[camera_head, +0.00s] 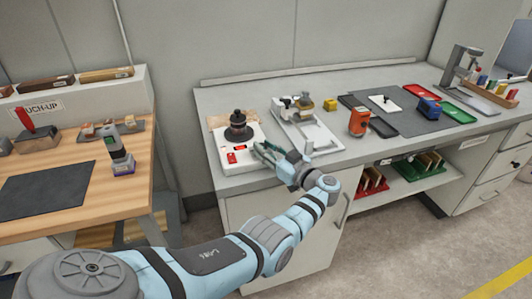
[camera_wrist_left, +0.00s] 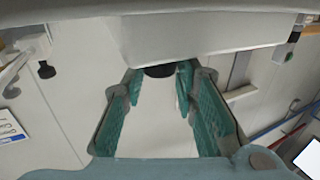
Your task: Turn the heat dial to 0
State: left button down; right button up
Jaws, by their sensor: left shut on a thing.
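The white heating unit (camera_head: 250,136) stands on the grey bench, with a dark pot-like piece (camera_head: 238,127) on top and red markings (camera_head: 232,158) on its front. My left gripper (camera_head: 259,149) is at the unit's front right corner. In the left wrist view, the green-padded fingers (camera_wrist_left: 160,79) are shut on a dark round knob, the heat dial (camera_wrist_left: 160,71), at their tips. The fingers and the unit's edge hide most of the dial, so its setting cannot be read. The dial is hidden in the head view. My right gripper is out of view.
A grey metal device (camera_head: 308,121) stands close to the right of the unit. An orange device (camera_head: 359,121) and a dark mat (camera_head: 425,122) lie farther right. A wooden table (camera_head: 60,220) is at the left, across a gap.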

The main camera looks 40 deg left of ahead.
pick_arm(q)
jog(key=c, duration=1.2)
grip_release()
jog(key=shift+c, duration=0.2)
jog(key=s+d, duration=0.2)
jog(key=d, duration=0.9)
jog(key=shift+s+d, duration=0.15)
jog(key=shift+d, duration=0.2)
